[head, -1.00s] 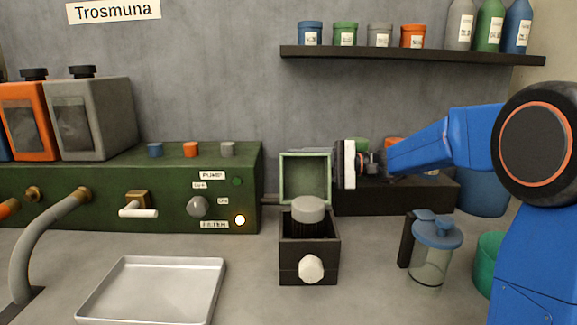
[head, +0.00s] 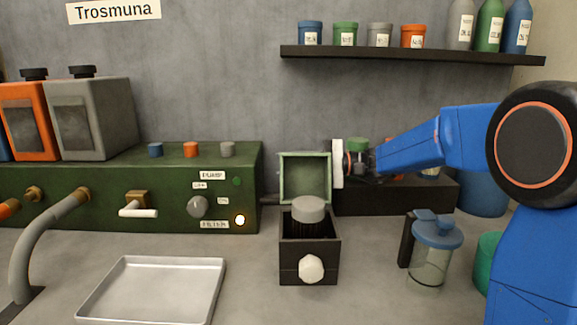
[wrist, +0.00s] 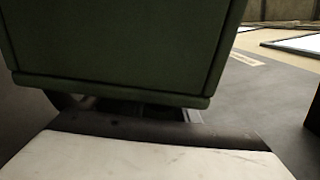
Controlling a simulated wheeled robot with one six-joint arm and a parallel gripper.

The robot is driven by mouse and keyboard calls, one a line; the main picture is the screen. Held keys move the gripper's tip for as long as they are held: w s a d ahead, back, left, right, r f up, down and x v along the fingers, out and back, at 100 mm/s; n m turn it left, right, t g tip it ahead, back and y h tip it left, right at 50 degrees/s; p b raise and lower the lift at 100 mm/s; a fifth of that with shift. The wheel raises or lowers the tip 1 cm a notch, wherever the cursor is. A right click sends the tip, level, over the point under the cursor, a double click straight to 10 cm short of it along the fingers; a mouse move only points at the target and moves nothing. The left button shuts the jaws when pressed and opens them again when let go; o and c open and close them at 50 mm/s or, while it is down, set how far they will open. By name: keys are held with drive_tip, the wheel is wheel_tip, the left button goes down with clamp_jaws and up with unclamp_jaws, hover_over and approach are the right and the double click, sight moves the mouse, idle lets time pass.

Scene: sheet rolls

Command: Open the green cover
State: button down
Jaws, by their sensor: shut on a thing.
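The green cover (head: 304,177) stands raised, about upright, at the back of a small black box (head: 291,262). Its inner side faces the head camera. My gripper (head: 338,163) is at the cover's right edge, its white jaw part side-on to the head camera. In the wrist view the cover (wrist: 120,45) fills the upper left, close in front of a white jaw part (wrist: 140,158). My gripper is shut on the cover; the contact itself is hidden. A grey round cap (head: 309,210) on a dark ribbed body sits in the open box, and a white knob (head: 311,269) is on its front.
A dark low stand (head: 380,199) with coloured jars is behind my gripper. A blue-lidded jug (head: 433,260) stands right of the box, and a silver tray (head: 155,290) lies to the left. The green machine (head: 100,190) is back left. A shelf (head: 420,55) hangs above.

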drive_tip(key=shift+s+r+n, duration=0.35)
drive_tip(key=shift+r+n, duration=0.25)
drive_tip(key=shift+r, duration=0.05)
drive_tip(key=shift+s+r+n, duration=0.35)
drive_tip(key=shift+r+n, duration=0.25)
drive_tip(key=c, duration=1.4)
unclamp_jaws()
drive_tip(key=shift+d, duration=0.1)
drive_tip(key=d, duration=1.7)
drive_tip(key=shift+d, duration=0.15)
